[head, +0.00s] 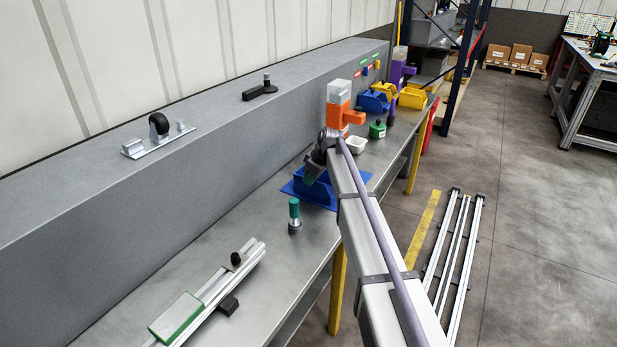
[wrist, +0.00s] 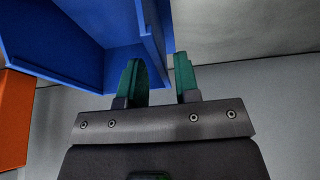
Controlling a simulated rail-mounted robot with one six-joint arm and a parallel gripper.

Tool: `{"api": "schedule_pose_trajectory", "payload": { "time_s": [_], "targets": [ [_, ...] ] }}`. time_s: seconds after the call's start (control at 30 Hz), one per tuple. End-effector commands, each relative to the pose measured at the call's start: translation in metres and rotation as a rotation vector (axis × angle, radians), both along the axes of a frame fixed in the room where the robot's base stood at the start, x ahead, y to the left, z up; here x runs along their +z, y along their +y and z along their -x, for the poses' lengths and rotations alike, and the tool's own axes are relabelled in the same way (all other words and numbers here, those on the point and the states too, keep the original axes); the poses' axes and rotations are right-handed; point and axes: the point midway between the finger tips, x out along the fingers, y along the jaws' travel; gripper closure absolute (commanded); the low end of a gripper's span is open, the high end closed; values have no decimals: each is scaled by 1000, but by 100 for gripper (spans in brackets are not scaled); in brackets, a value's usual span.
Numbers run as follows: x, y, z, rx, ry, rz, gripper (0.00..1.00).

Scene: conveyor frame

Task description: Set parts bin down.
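The blue parts bin (head: 328,191) is at the bench's front edge, over a flat blue mat (head: 297,188) in the head view. It looks level, but I cannot tell whether its base touches the mat. The bin (wrist: 100,22) fills the upper left of the wrist view.
An orange dispenser (head: 339,112), white tray (head: 356,145) and green container (head: 377,130) stand beyond the bin. A green-topped cylinder (head: 294,215) stands nearer, and a rail fixture (head: 207,300) lies in front. The grey raised ledge (head: 215,150) borders the bench.

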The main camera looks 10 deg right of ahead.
Motion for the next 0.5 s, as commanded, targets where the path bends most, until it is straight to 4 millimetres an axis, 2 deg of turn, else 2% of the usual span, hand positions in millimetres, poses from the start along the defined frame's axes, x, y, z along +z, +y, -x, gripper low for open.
{"api": "schedule_pose_trajectory", "payload": {
  "time_s": [0.03, 0.2, 0.33, 0.47, 0.5],
  "targets": [
    [27, -4, 4, -1, 0, 0, 70],
    [68, -17, 16, 0, 0, 0, 70],
    [81, -23, 21, 0, 1, -1, 70],
    [80, -24, 23, -1, 2, 0, 70],
    [79, -23, 29, -8, 7, 0, 70]
  ]
}}
